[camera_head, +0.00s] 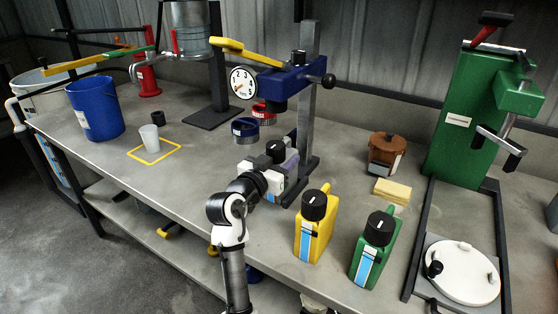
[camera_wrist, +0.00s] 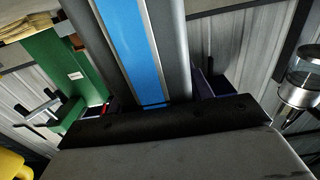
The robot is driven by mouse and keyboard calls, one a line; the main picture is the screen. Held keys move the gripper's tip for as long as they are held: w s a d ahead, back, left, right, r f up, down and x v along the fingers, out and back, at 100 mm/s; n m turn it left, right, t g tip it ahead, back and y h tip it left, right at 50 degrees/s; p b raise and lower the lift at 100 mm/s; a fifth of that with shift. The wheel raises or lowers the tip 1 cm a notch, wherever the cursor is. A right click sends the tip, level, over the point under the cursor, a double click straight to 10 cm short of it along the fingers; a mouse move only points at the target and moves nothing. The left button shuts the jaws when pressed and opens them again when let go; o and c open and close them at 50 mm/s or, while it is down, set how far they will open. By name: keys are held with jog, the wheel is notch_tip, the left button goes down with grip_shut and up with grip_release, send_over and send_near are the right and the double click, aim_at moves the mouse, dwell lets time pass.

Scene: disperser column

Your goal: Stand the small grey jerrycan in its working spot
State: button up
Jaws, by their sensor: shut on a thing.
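The small grey jerrycan shows its black cap (camera_head: 276,150) above my gripper (camera_head: 272,178) in the head view. My gripper hides much of its body. In the wrist view the grey body of the jerrycan (camera_wrist: 168,45), with a blue label strip, stands between the fingers of my gripper (camera_wrist: 155,100). My gripper is shut on it, close to the foot of the grey column (camera_head: 300,125) with the dark blue head and dial. Whether the jerrycan's bottom touches the bench is hidden.
A yellow jerrycan (camera_head: 315,232) and a green jerrycan (camera_head: 375,255) stand in front, right of my gripper. A yellow sponge (camera_head: 392,192) and brown-lidded pot (camera_head: 386,150) lie beyond. A blue tin (camera_head: 245,131) stands behind my gripper.

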jog(key=shift+w+r, duration=0.1)
jog(key=o, duration=1.3)
jog(key=shift+o, duration=0.6)
jog(key=b+v, duration=0.2)
jog(key=v, duration=1.1)
jog(key=shift+s+a, duration=0.2)
jog(key=shift+s, duration=0.15)
